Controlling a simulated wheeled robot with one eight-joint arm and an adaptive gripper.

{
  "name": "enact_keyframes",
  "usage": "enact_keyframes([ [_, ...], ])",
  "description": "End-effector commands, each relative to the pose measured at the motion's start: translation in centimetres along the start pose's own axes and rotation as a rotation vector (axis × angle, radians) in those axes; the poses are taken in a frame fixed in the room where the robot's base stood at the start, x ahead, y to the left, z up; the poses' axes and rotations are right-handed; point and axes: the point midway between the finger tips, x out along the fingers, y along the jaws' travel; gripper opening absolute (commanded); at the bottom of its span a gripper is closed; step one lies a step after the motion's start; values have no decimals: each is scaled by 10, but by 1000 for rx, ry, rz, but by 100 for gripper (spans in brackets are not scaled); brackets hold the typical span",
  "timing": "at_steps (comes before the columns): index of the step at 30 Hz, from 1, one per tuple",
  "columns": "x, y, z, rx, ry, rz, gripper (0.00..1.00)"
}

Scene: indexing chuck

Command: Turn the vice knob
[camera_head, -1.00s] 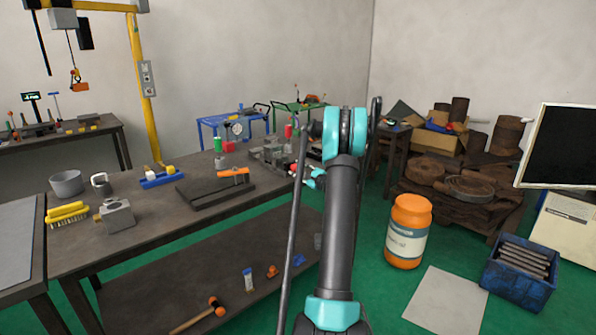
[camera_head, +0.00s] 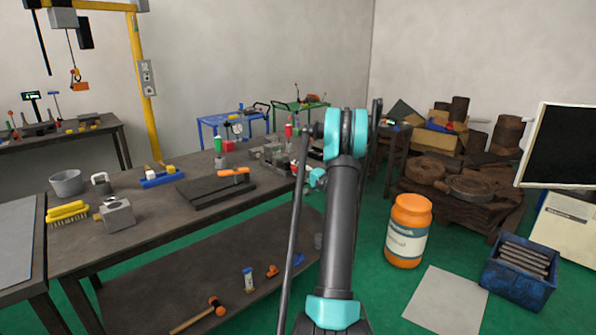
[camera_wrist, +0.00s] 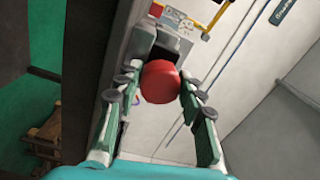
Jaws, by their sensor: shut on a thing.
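A red ball knob (camera_wrist: 160,82) sits between the two fingers of my gripper (camera_wrist: 162,92) in the wrist view. The fingers are shut on it, one on each side. A grey metal vice (camera_head: 270,156) stands at the far right end of the long workbench in the head view. My gripper (camera_head: 300,170) is beside the vice's right side there, small and partly hidden by my own arm. A little red shows at the gripper, too small to make out well.
The workbench (camera_head: 140,222) carries a dark plate with an orange-handled tool (camera_head: 234,172), a blue tray (camera_head: 162,178) and a grey block (camera_head: 117,216). An orange jar (camera_head: 409,230) and a blue crate (camera_head: 520,270) stand on the floor to the right.

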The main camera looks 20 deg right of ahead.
Motion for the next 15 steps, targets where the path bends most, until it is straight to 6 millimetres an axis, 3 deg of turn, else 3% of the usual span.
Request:
enact_keyframes([
  [15, 0, 2, 0, -491, -19, 1, 10],
])
